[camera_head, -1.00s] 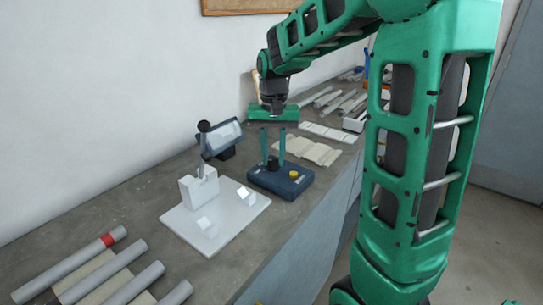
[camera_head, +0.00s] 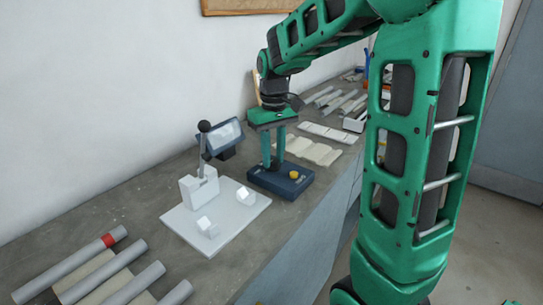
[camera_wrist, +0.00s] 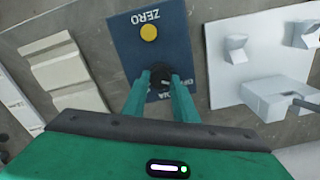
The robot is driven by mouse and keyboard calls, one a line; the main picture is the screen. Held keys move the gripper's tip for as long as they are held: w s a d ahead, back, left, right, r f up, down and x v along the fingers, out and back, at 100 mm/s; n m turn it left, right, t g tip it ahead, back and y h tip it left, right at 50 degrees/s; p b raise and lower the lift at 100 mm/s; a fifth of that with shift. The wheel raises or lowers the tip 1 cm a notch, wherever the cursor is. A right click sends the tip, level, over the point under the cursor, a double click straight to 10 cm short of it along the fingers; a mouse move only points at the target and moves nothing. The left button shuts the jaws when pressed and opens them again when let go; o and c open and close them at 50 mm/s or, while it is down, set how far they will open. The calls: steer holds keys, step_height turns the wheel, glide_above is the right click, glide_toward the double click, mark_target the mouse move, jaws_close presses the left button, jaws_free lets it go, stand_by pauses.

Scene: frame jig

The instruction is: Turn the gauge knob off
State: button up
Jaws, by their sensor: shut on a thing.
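The gauge (camera_head: 270,182) is a dark blue box on the bench, with a yellow button (camera_head: 293,175) on its top. In the wrist view the gauge (camera_wrist: 182,52) shows the word ZERO beside the yellow button (camera_wrist: 149,33). Its round black knob (camera_wrist: 162,72) sits between the fingertips of my green gripper (camera_wrist: 162,79). My gripper is shut on the knob from above, with a finger on each side. The printed words near the knob are partly covered by the fingers. In the head view my gripper (camera_head: 273,163) hides the knob.
A white plate (camera_head: 235,232) with a clamp (camera_head: 199,185) and small white blocks stands left of the gauge. A tilted display (camera_head: 222,138) is behind. Grey bars (camera_head: 85,265) lie at the front left; ribbed pale pieces (camera_head: 315,150) lie behind right.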

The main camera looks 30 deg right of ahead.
mark_target(273, 160)
steer(key=shift+w+r, duration=0.1)
steer(key=shift+w, duration=0.05)
steer(key=o, duration=0.9)
steer(key=shift+o, duration=0.6)
step_height(273, 160, up, 11)
steer(key=shift+f, duration=0.2)
